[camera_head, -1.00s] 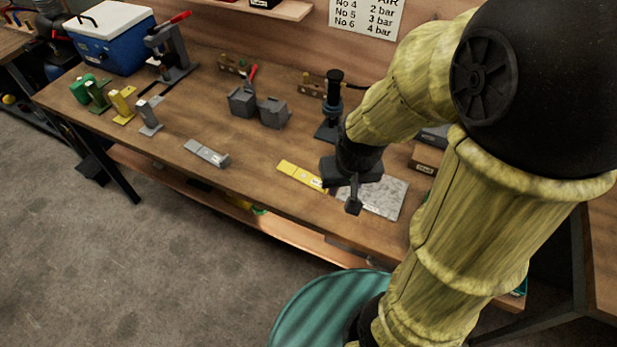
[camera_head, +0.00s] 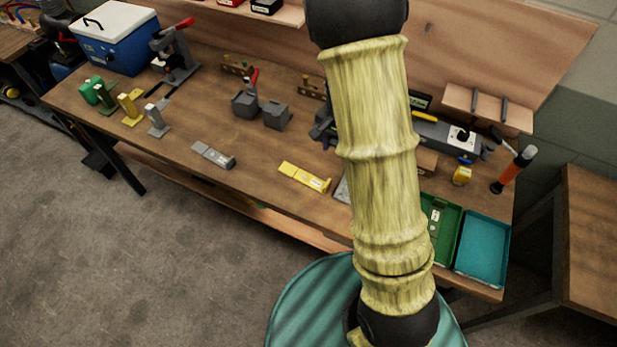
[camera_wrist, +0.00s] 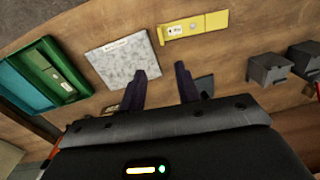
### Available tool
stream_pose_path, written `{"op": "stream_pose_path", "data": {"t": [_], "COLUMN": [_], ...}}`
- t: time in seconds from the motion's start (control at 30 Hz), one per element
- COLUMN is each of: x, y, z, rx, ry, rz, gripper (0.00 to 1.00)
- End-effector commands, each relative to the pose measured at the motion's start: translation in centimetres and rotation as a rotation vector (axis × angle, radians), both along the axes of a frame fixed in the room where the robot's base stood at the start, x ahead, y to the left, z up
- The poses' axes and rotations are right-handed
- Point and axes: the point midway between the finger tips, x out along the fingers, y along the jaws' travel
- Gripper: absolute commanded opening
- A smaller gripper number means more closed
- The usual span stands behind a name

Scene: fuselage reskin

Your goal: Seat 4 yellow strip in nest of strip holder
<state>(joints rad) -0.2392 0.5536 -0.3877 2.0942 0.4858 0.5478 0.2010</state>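A flat yellow piece with a white label (camera_head: 304,177) lies on the workbench, left of my arm in the head view. It also shows at the top of the wrist view (camera_wrist: 193,25). Whether it is the strip alone or a strip in a holder, I cannot tell. A similar grey piece (camera_head: 213,155) lies to its left. A small yellow upright piece (camera_head: 130,108) stands further left between green and grey ones. My gripper (camera_wrist: 163,82) is open, with nothing between its fingers, over the bench in the wrist view.
A speckled metal plate (camera_wrist: 123,60) lies beside the yellow piece. Two grey blocks (camera_head: 262,111) stand behind on the bench. A green tray (camera_head: 441,228) holding a labelled strip and a teal tray (camera_head: 482,248) are at the right.

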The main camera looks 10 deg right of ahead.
Motion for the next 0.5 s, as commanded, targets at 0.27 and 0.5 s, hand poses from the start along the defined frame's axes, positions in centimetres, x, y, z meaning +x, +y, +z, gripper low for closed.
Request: {"op": "stream_pose_path", "data": {"t": [0.27,0.5], "x": [0.0,0.1], "y": [0.0,0.2], "z": [-2.5,-6.4], "rx": [-0.001,0.0], "ry": [0.005,0.004], "rz": [0.0,0.0], "gripper": [0.33,0.33]}}
